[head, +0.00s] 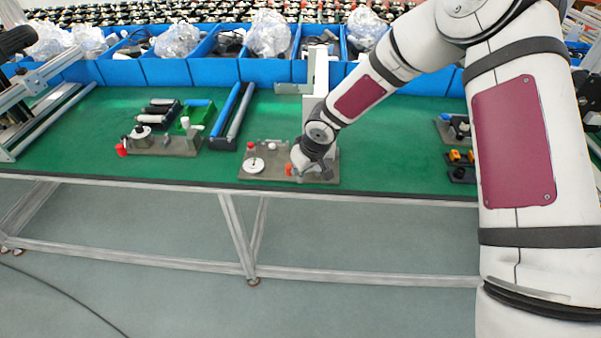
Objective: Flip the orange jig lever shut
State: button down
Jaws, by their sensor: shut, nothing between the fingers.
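The jig (262,174) is a grey plate near the front edge of the green table. It carries a white disc and small red and white knobs. A small orange lever part (289,169) shows at the left side of my gripper. My gripper (300,166) is shut and empty, low over the right part of the jig. It hides much of the lever, so I cannot tell the lever's angle or whether the fingers touch it.
A second fixture (165,145) with a red knob stands to the left. Blue and grey rollers (232,110) lie behind. Blue bins (210,70) with plastic bags line the back. Small black and orange switches (458,158) sit at the right. The table's left front is clear.

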jog(key=shift+w+a, duration=0.1)
jog(key=shift+a, duration=0.1)
jog(key=w+a+m, duration=0.1)
jog(key=m, duration=0.1)
jog(key=w+m+h, duration=0.1)
jog(key=m, duration=0.1)
jog(key=shift+a+t+b, duration=0.3)
jog(key=shift+a+t, duration=0.05)
jog(key=shift+t, duration=0.05)
jog(key=w+m, duration=0.1)
jog(key=m+h+b, duration=0.1)
jog(key=w+m, duration=0.1)
jog(key=m, duration=0.1)
jog(key=shift+w+a+h+b, duration=0.25)
jog(key=shift+w+h+b, duration=0.05)
jog(key=shift+h, duration=0.1)
jog(key=shift+w+m+h+b, duration=0.35)
jog(key=shift+w+m, duration=0.15)
jog(key=shift+m, duration=0.3)
jog(key=shift+s+d, duration=0.1)
